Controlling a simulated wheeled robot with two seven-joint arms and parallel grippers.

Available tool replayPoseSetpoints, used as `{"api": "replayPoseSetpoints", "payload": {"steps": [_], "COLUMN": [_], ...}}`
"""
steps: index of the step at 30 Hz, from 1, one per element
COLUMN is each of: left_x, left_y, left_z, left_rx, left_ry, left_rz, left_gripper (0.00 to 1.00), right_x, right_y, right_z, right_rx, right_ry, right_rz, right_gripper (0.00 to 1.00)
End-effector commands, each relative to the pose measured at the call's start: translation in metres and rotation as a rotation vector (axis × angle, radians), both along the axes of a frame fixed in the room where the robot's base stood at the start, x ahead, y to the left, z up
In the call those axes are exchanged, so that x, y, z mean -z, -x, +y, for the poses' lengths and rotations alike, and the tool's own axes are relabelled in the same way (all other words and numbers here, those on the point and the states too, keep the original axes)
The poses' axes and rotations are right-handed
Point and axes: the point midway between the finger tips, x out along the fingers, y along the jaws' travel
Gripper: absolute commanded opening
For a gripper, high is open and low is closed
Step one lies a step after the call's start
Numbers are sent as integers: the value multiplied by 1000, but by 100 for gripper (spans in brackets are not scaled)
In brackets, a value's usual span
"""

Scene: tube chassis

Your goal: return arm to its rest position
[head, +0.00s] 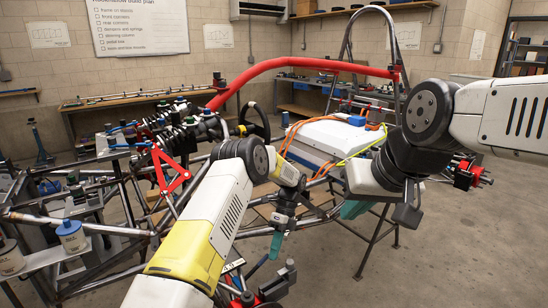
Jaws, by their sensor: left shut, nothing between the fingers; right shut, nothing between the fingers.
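My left arm, white with a yellow section, rises from the bottom edge and bends at a dark joint. My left gripper (277,244) hangs below its wrist in front of the chassis, teal fingertips pointing down, shut and empty. My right arm comes in from the right edge, white with dark joints. My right gripper (353,209) is beneath it, right of the left one, its teal tip partly hidden by the arm; it is shut and empty. The tube chassis (125,232) fills the left and middle. Its red tube (300,63) arches behind both arms.
A white box (330,137) with orange and yellow cables sits in the chassis, close to both arms. A black steering wheel (254,121) and red bracket (168,172) stand near the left arm. A blue-lidded jar (71,236) is at left. Bare floor (455,255) lies at lower right.

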Motion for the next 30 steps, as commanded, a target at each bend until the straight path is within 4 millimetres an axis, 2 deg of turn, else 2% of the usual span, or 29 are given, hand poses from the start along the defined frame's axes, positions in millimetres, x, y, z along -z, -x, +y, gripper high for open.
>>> {"api": "replayPoseSetpoints", "payload": {"steps": [1,7,11,15,20,24,30], "left_x": [-28,-121,-177,-231,-282,-316,-347], "left_y": [-5,-5,7,29,64,102,161], "left_z": [6,29,46,66,88,105,126], "left_rx": [-51,-306,-486,-693,-942,-1167,-1499], "left_ry": [-5,-30,-33,-27,-4,29,102], "left_rz": [-51,-245,-361,-475,-586,-665,-745], "left_gripper": [0,0,0,0,0,0,0], "right_x": [0,0,0,0,0,0,0], "right_y": [0,0,0,0,0,0,0], "right_z": [0,0,0,0,0,0,0], "right_rx": [0,0,0,0,0,0,0], "right_ry": [0,0,0,0,0,0,0], "right_rz": [0,0,0,0,0,0,0], "right_gripper": [0,0,0,0,0,0,0]}}
